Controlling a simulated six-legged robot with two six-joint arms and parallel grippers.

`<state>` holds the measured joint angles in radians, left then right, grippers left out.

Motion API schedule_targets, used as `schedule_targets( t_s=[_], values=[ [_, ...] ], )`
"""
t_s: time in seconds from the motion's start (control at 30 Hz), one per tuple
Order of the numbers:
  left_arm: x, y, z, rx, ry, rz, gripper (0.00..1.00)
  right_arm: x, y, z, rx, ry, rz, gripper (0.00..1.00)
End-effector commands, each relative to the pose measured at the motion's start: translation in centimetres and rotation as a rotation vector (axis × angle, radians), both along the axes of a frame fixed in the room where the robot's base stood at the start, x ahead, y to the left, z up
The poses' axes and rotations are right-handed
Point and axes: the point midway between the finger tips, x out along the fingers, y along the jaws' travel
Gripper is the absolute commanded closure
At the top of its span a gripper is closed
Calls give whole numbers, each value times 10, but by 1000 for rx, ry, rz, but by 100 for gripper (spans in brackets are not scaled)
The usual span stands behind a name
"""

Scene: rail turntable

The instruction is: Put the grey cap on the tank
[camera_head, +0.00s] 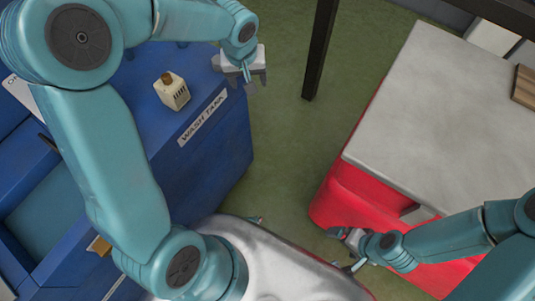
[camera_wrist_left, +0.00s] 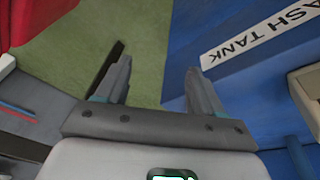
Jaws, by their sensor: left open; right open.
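The blue tank (camera_head: 225,140) with a WASH TANK label (camera_head: 202,117) stands at the left in the head view. Its blue side (camera_wrist_left: 225,110) and label (camera_wrist_left: 262,32) also show in the left wrist view. I cannot make out a grey cap in either view. My left gripper (camera_head: 246,77) is open and empty beside the tank's far right edge. In the left wrist view its two fingers (camera_wrist_left: 163,82) stand apart over green floor and the tank's edge. My right gripper (camera_head: 345,250) is open, low beside the red cabinet.
A small cream box with a brown top (camera_head: 172,92) stands on the tank. A red cabinet (camera_head: 345,185) with a pale grey top (camera_head: 440,110) is at the right, with a brown block (camera_head: 524,87) on it. Green floor (camera_head: 280,125) lies between. A dark post (camera_head: 320,50) stands behind.

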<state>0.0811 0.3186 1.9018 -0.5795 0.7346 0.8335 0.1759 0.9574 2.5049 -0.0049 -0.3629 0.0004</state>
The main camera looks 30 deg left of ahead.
Motion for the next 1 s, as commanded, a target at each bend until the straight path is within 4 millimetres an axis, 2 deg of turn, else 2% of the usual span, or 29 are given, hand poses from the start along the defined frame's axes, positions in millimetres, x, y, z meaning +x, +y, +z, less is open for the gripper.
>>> schedule_targets(
  t_s=[0.03, 0.13, 0.2, 0.3, 0.4, 0.5, 0.6, 0.87, 1.0],
  values=[
    [-10, -26, -42, -61, 45, -78, 33, 0, 0, 0, 0, 0, 0, 7],
    [-37, -76, -112, -190, 84, -214, 33, 0, 0, 0, 0, 0, 0, 7],
    [-65, -109, -156, -271, 100, -284, 33, 0, 0, 0, 0, 0, 0, 7],
    [-113, -142, -205, -344, 113, -345, 33, 0, 0, 0, 0, 0, 0, 7],
    [-153, -159, -233, -364, 120, -376, 33, 0, 0, 0, 0, 0, 0, 7],
    [-180, -165, -247, -356, 125, -396, 33, 0, 0, 0, 0, 0, 0, 7],
    [-192, -166, -252, -347, 127, -407, 33, 0, 0, 0, 0, 0, 0, 7],
    [-193, -166, -253, -343, 124, -411, 33, 0, 0, 0, 0, 0, 0, 7],
    [-192, -166, -238, -343, 123, -410, 33, 0, 0, 15, 0, 0, 0, 7]
  ],
)
